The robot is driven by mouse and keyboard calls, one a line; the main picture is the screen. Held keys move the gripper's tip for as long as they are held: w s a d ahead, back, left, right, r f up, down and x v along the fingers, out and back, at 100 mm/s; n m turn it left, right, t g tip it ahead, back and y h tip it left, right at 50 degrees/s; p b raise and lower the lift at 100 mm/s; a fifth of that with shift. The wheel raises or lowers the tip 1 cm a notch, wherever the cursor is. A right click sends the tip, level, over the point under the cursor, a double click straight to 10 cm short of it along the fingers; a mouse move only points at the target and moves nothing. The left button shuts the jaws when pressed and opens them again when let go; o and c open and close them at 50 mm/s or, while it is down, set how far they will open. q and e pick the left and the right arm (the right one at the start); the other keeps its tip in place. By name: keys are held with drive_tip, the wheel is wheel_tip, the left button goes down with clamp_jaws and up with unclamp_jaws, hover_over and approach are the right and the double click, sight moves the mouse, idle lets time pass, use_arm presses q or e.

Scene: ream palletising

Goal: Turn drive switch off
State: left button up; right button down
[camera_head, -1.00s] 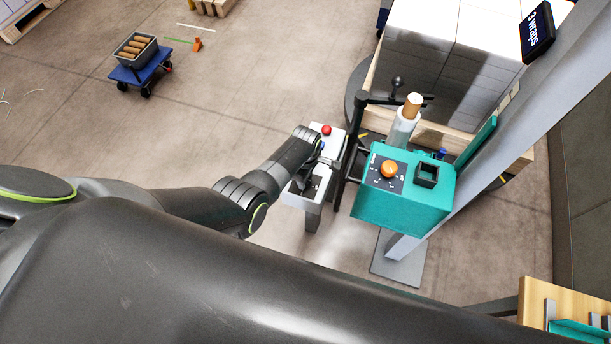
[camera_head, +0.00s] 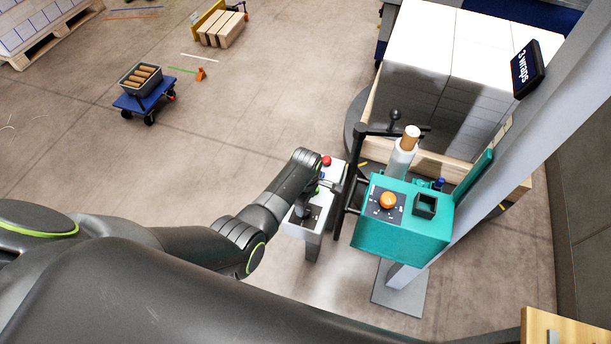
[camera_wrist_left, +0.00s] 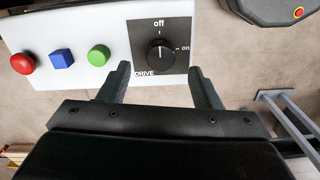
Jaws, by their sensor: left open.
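The drive switch (camera_wrist_left: 160,53) is a round black knob on a dark plate marked "off" at the top, "on" at the right and "DRIVE" below, in the left wrist view. A short pale mark on it seems to point up toward "off", but it is small. My left gripper (camera_wrist_left: 160,70) is open, its fingers on the near left and right sides of the knob; contact cannot be told. In the head view the white control box (camera_head: 337,172) is partly covered by my left arm, which hides the knob. My right gripper is not in view.
A red button (camera_wrist_left: 23,63), a blue square button (camera_wrist_left: 61,58) and a green button (camera_wrist_left: 98,55) sit left of the switch. A teal box (camera_head: 400,238) with an orange knob (camera_head: 388,199) stands right of the control box, beyond a black post.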

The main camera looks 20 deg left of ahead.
sight(306, 209)
use_arm(q)
wheel_tip(306, 209, up, 13)
idle(0.5)
idle(0.4)
